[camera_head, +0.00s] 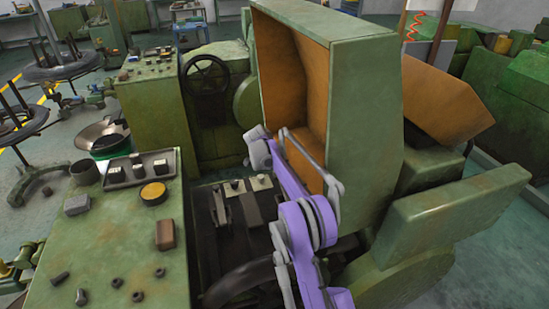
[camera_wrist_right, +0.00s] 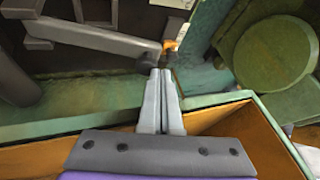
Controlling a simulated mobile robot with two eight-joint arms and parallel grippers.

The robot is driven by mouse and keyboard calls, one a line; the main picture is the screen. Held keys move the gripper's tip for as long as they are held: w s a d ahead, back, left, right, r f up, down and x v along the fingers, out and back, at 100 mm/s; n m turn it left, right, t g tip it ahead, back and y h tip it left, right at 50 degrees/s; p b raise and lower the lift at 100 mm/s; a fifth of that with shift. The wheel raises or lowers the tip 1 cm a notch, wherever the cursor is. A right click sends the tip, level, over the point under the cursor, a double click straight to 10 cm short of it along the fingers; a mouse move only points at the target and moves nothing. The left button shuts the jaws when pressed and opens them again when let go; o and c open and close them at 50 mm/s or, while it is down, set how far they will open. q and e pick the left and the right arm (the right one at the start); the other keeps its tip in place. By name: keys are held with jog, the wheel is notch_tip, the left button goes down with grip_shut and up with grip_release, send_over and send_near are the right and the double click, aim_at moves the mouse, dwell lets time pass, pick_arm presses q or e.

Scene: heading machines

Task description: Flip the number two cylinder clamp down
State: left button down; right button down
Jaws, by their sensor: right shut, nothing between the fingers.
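My right gripper (camera_wrist_right: 161,72) is shut and empty, its two grey fingers together in the right wrist view. Just beyond its fingertips is the dark end of a grey bar (camera_wrist_right: 92,37) that comes in from the left; I cannot tell whether they touch. In the head view, my purple right arm reaches into the open machine, and its fingers cannot be made out. Several dark clamp-like blocks (camera_head: 250,209) stand in the machine bed beside the arm, with pale plates behind them. I cannot tell which is the number two cylinder clamp. My left gripper is out of view.
The raised green cover (camera_head: 368,110) with its orange inside stands close to the arm. A green bench (camera_head: 110,240) with loose small parts and a button panel (camera_head: 140,168) is at the left. A handwheel (camera_head: 207,75) is behind.

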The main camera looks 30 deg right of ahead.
jog(key=shift+w+d+f+g, duration=0.3)
jog(key=shift+w+f, duration=0.1)
jog(key=shift+w, duration=0.1)
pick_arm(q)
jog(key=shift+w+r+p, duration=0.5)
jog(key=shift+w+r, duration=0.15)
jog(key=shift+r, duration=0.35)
pick_arm(e)
jog(key=shift+w+f+g, duration=0.2)
jog(key=shift+f+g, duration=0.2)
jog(key=shift+f, duration=0.25)
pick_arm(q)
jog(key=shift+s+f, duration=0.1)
pick_arm(e)
jog(key=v, duration=1)
jog(key=shift+r, duration=0.45)
jog(key=shift+s, duration=0.1)
jog(key=shift+a+f, duration=0.1)
jog(key=shift+a, duration=0.05)
